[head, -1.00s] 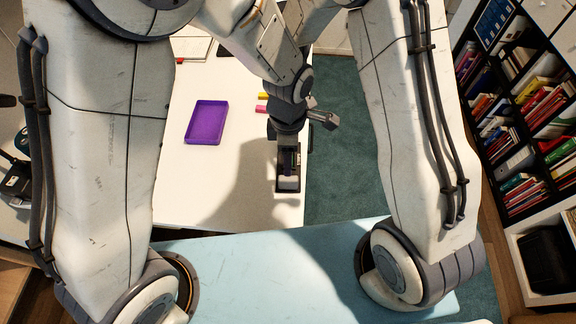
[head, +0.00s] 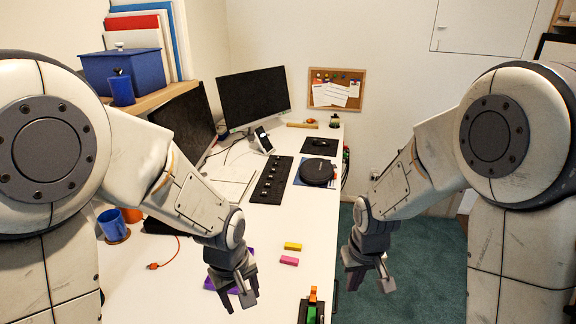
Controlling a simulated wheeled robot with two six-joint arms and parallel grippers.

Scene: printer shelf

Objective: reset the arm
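My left gripper (head: 236,288) hangs over the white desk, in front of the purple tray (head: 209,284), and hides most of it. Its fingers look apart with nothing between them. My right gripper (head: 370,278) hangs over the green carpet just right of the desk's edge. Its fingers are apart and empty. Both arms come in from the sides and bend down toward the middle.
A yellow block (head: 293,246) and a pink block (head: 289,260) lie on the desk (head: 200,262) between the grippers. A black stand with green and orange items (head: 312,308) is at the near right edge. A monitor (head: 254,97) and a black round device (head: 316,171) are further back.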

